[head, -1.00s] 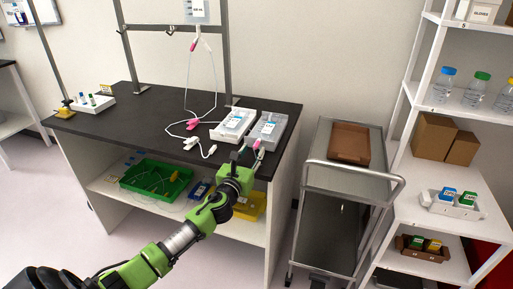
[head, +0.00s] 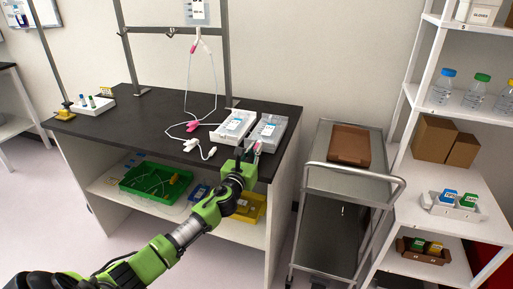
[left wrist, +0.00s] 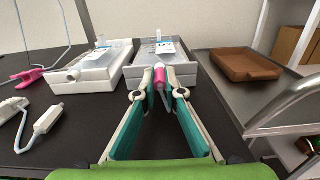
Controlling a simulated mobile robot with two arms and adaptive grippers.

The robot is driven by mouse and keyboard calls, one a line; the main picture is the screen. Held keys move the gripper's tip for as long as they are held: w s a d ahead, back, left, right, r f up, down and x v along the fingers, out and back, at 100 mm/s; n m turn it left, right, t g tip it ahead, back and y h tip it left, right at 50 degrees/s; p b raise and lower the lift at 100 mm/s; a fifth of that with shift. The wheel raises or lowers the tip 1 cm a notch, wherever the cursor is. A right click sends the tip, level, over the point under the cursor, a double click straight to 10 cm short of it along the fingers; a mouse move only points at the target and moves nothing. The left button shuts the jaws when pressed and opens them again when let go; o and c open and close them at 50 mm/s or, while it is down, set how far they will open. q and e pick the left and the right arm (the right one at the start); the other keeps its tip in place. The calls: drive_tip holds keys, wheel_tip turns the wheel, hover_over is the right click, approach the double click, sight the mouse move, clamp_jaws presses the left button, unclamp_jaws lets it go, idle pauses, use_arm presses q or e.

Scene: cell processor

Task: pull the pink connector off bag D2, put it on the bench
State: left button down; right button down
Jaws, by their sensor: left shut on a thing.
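The right-hand white tray (head: 282,128) at the bench's front right corner holds a clear bag (head: 267,129) with a label too small to read. A pink connector (left wrist: 160,76) sits at the tray's near end. My left gripper (left wrist: 159,88) is shut on this pink connector, its fingers either side of it. In the head view my left gripper (head: 247,154) is at the bench's front edge. I cannot tell whether the connector is still joined to the bag. My right gripper is not in view.
The dark bench (head: 140,125) has bare room left of centre. A second tray (head: 229,137) with a bag stands close left. Tubing with a pink clamp (head: 192,126) and white connectors (head: 208,153) lies nearby. A cart (head: 328,190) stands right of the bench.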

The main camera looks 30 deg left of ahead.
sight(251, 161)
use_arm(q)
drive_tip(key=shift+s+d, duration=0.1)
drive_tip(key=shift+s, duration=0.2)
drive_tip(key=shift+p+v, duration=0.45)
drive_tip(key=shift+v, duration=0.3)
drive_tip(key=shift+s, duration=0.55)
drive_tip(key=shift+s+d+p, duration=0.1)
drive_tip(key=shift+s+p, duration=0.05)
drive_tip(key=shift+p, duration=0.15)
drive_tip(key=shift+f+b, duration=1.05)
drive_tip(key=shift+f, duration=0.15)
drive_tip(key=c, duration=2)
unclamp_jaws()
drive_tip(key=shift+c, duration=0.2)
